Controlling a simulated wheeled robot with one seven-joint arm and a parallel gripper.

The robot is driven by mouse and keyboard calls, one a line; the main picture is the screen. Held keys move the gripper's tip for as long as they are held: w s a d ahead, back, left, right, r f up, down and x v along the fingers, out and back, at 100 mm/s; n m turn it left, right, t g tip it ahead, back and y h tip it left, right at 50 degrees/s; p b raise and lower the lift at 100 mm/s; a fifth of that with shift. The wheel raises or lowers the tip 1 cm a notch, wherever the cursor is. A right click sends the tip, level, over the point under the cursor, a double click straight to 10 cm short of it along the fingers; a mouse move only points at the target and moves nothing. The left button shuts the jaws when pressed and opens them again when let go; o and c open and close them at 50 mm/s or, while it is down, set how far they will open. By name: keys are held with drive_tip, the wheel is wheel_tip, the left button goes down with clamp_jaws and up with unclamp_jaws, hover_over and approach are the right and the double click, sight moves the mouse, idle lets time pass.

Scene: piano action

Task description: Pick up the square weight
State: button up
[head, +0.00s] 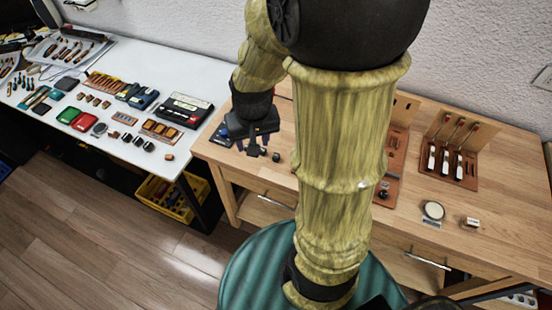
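My gripper (256,149) points down over the left end of the wooden workbench (510,235). It is small and dark in the head view, and I cannot tell whether its fingers are apart or hold something. A small dark block (276,157) is on the bench just right of the fingers; it may be a weight, but its shape is too small to be sure. A small block with a light top (472,223) lies at the bench's right side. I cannot tell which piece is the square weight. My arm hides the middle of the bench.
A round pale-topped item (433,211) sits right of my arm. A brown stand with tools (450,155) is behind it. A white table (125,60) at left holds several cases and small parts. A yellow crate (172,198) is below. The bench's front right is mostly clear.

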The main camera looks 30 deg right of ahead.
drive_tip(key=w+d+f+m+g+b, duration=0.2)
drive_tip(key=w+d+f+m, duration=0.3)
drive_tip(key=w+d+m, duration=0.2)
drive_tip(key=w+d, duration=0.2)
drive_tip(key=d, duration=0.2)
drive_tip(key=shift+w+d+f, duration=0.15)
drive_tip(key=shift+w+f, duration=0.05)
drive_tip(key=shift+f, duration=0.1)
drive_tip(key=p, duration=0.2)
hover_over(276, 155)
drive_tip(key=f, duration=1.2)
drive_tip(key=shift+w+f, duration=0.15)
drive_tip(key=shift+w, duration=0.05)
drive_tip(key=shift+s+f, duration=0.1)
drive_tip(key=shift+f, duration=0.25)
drive_tip(key=shift+s+f+p, duration=0.15)
drive_tip(key=shift+f+p, duration=0.75)
drive_tip(key=shift+f, duration=1.35)
